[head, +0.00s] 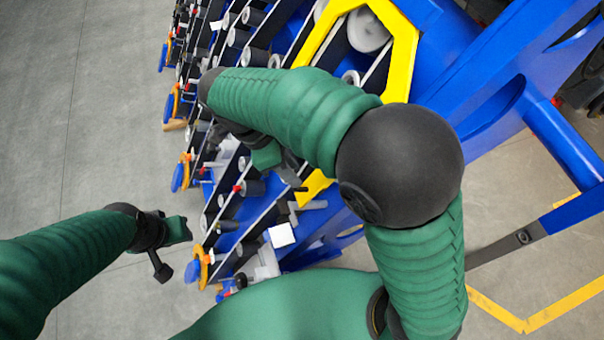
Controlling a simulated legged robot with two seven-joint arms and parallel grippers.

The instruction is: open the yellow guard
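The yellow guard (402,62) is an angular yellow frame on the blue chassis at the top middle. My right arm covers its middle, and a lower yellow piece shows below the arm. My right gripper (291,174) is under my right forearm, close to the lower yellow piece in the picture. I cannot tell whether it touches the guard or whether its fingers are apart. My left gripper (180,230) is over the grey floor, left of the machine and away from the guard. Its fingers are too small and dark to judge.
The blue harvester chassis (480,62) fills the upper right. Rows of rollers and black strips run beside the guard, with orange and blue end pieces (177,175) along the left edge. Grey floor (75,110) is clear at the left. A yellow floor line (560,311) lies lower right.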

